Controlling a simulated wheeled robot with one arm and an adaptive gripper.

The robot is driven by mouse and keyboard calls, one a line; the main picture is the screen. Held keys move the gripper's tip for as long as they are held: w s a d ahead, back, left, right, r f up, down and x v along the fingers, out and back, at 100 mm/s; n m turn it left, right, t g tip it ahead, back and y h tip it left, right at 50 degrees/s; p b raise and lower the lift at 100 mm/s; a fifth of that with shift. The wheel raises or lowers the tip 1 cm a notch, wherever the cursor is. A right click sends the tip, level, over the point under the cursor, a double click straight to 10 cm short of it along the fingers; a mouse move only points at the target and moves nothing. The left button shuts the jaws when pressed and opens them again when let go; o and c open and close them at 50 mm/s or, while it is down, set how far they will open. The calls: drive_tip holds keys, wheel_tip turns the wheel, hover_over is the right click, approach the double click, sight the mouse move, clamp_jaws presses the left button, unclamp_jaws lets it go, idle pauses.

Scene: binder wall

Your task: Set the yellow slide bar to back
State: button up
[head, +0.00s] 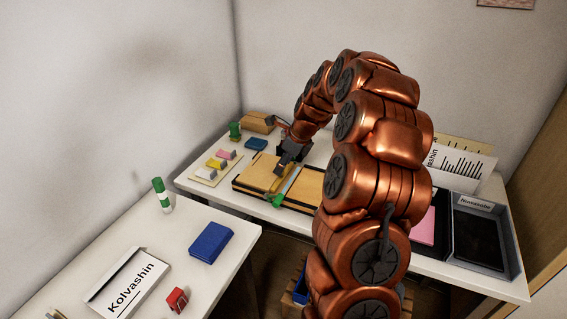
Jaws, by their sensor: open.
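The yellow slide bar (217,163) is on a small pale panel (204,179) at the left of the back table. It lies between a pink bar (226,154) and a white bar (207,174), each with a grey block at its right end. The yellow bar's exact setting is too small to tell. My gripper (281,168) is open and points down over a wooden board to the right of the panel, apart from the yellow bar. The fingertips are small and partly dark against the board, so contact with the board cannot be told.
The wooden board (250,177) has a green part (277,201) at its front edge. A blue block (256,144), a green object (234,131) and a brown box (258,122) stand behind the panel. A dark tray (478,262) is at right. My arm hides the table's middle.

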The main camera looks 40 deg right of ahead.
clamp_jaws()
idle(0.3)
idle(0.3)
